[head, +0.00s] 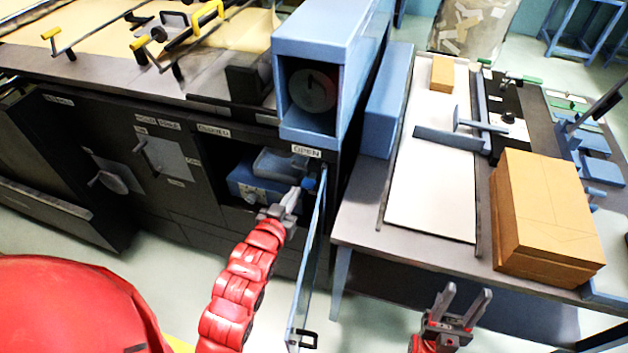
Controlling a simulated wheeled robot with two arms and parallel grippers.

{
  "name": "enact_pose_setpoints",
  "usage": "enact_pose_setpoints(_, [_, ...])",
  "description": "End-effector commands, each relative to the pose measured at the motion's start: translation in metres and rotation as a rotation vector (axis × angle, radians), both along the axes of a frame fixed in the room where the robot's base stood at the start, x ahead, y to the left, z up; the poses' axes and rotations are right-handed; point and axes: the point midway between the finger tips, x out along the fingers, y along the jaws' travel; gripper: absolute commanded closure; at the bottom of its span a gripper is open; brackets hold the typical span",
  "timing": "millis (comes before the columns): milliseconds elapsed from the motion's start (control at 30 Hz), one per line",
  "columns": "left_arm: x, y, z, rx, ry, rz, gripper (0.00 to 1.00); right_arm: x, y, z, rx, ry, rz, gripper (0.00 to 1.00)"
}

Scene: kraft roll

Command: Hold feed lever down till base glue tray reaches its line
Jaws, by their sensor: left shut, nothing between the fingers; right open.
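My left gripper (294,193) is shut and empty, at the mouth of an open compartment in the dark machine. Its tips are beside a small blue part (309,184), which may be the feed lever; I cannot tell whether they touch. Inside the compartment is a blue box (250,189) with a grey-blue rounded tray-like part (279,164) above it, perhaps the base glue tray. No glue level or line can be made out. My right gripper (458,303) is open and empty, in front of the right table.
A narrow blue door (310,262) stands swung out just right of my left gripper. An "OPEN" label (306,151) is above the compartment. The right table (357,216) bears a white sheet (432,175) and a stack of brown boards (545,215). Floor shows between door and table.

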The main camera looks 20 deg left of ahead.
Motion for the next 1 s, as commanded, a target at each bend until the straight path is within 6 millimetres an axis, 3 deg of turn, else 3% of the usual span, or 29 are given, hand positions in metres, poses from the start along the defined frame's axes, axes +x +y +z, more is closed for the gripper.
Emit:
enact_pose_setpoints(533, [0.006, -0.001, -0.003, 0.002, 0.015, -0.002, 1.00, 0.000, 0.000, 0.002, 0.000, 0.000, 0.000, 0.50])
enact_pose_setpoints(1000, [0.085, -0.004, -0.022, 0.002, 0.017, -0.001, 1.00, 0.000, 0.000, 0.019, 0.000, 0.000, 0.000, 0.50])
